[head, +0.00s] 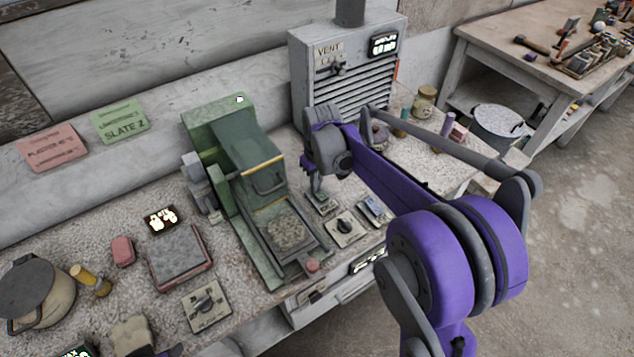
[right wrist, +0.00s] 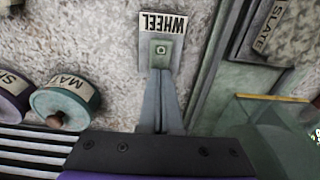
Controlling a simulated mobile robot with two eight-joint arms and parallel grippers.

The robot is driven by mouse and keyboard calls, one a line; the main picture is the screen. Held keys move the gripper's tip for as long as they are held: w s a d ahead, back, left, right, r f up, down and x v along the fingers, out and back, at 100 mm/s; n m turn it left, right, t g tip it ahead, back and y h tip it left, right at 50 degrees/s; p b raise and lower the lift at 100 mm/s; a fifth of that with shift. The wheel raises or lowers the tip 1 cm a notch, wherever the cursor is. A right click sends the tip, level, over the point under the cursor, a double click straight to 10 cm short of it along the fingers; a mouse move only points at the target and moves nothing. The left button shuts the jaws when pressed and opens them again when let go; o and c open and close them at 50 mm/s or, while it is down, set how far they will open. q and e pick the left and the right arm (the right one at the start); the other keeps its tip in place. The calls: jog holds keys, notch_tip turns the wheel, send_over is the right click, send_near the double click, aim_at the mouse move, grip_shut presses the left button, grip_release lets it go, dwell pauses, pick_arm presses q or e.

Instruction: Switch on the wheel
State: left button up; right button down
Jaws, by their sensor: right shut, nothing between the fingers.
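The wheel switch (right wrist: 161,50) is a small grey-green plate with a round button, beside a white WHEEL label (right wrist: 165,25) that reads upside down in the right wrist view. In the head view a small switch plate (head: 326,207) shows on the bench right of the green machine (head: 252,165), below my right gripper (head: 318,198). My right gripper, also in the right wrist view (right wrist: 160,74), is shut and empty. Its fingertips point at the switch's near edge; I cannot tell whether they touch it.
The grey vent box (head: 345,75) stands behind my right arm. A dial plate (head: 346,228) sits near the front edge. Two labelled round containers, one purple (right wrist: 12,105) and one teal (right wrist: 65,105), lie left of my gripper. The green machine is close on the other side.

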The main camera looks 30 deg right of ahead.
jog(key=shift+s, duration=0.15)
jog(key=shift+s+d+r, duration=0.1)
jog(key=shift+s+r, duration=0.05)
jog(key=shift+s, duration=0.55)
pick_arm(q)
jog(key=shift+r, duration=0.1)
jog(key=shift+w, duration=0.1)
pick_arm(e)
jog(key=shift+r, duration=0.1)
pick_arm(q)
jog(key=r+p, duration=0.3)
jog(key=shift+w+d+r, duration=0.2)
jog(key=shift+d, duration=0.1)
pick_arm(e)
jog(key=r, duration=0.3)
jog(key=w+r, duration=0.1)
jog(key=r, duration=0.1)
jog(key=shift+r, duration=0.2)
pick_arm(q)
jog(key=shift+w+r, duration=0.1)
pick_arm(e)
notch_tip(320, 180, up, 8)
jog(key=w, duration=0.1)
jog(key=shift+w+r, duration=0.15)
jog(key=shift+w, duration=0.1)
